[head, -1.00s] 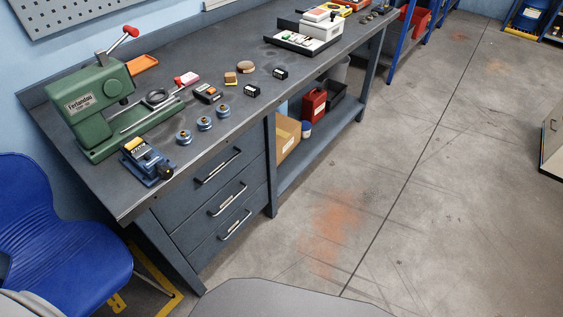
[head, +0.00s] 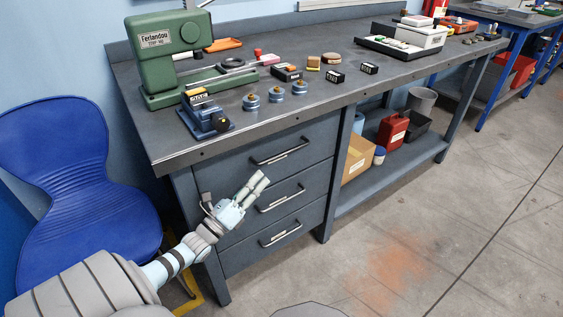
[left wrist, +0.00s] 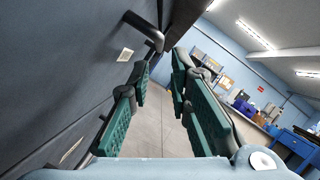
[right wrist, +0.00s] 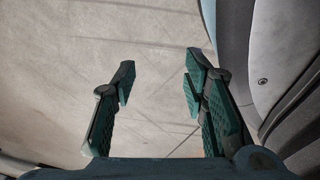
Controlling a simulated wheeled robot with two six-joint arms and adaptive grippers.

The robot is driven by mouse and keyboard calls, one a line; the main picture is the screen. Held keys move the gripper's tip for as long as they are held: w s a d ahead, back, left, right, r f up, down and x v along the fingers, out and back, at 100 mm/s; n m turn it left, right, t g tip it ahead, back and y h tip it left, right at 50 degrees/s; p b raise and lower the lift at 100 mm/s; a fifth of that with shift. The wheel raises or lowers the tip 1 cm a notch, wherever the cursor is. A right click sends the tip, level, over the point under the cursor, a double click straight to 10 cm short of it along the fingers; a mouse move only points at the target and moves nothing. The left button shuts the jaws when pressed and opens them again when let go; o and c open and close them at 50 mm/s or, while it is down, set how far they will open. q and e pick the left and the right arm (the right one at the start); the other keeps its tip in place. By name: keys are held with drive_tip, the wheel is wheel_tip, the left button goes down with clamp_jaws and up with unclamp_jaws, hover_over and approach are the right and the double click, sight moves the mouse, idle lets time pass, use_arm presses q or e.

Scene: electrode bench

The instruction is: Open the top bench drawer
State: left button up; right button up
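The top bench drawer (head: 240,163) is a dark blue-grey front under the bench top, with a silver bar handle (head: 281,151). It appears closed, flush with the drawers below. My left gripper (head: 258,183) is in front of the drawer stack, below the top handle and near the middle one in the picture. In the left wrist view the left gripper (left wrist: 160,72) is open and empty, its green-padded fingers apart beside the drawer fronts. A bar handle (left wrist: 146,31) shows beyond the fingertips, not between them. My right gripper (right wrist: 158,75) is open and empty over the floor.
The middle drawer handle (head: 281,197) and bottom drawer handle (head: 281,234) are below. A blue chair (head: 85,190) stands close at the left. A green press (head: 165,50) and small parts are on the bench top (head: 350,95). The floor at right is clear.

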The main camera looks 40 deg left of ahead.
sight(282, 154)
use_arm(q)
drive_tip(key=b+x, duration=0.2)
drive_tip(key=x, duration=0.3)
drive_tip(key=b+x, duration=0.2)
drive_tip(key=x, duration=0.4)
drive_tip(key=shift+f, duration=0.25)
drive_tip(key=shift+w+r, duration=0.15)
use_arm(e)
drive_tip(key=w+a+f+t, duration=0.1)
drive_tip(key=w+a, duration=0.1)
drive_tip(key=w, duration=0.4)
drive_tip(key=shift+w+a+m, duration=0.35)
drive_tip(key=shift+m, duration=0.05)
use_arm(q)
drive_tip(key=shift+c, duration=0.4)
clamp_jaws()
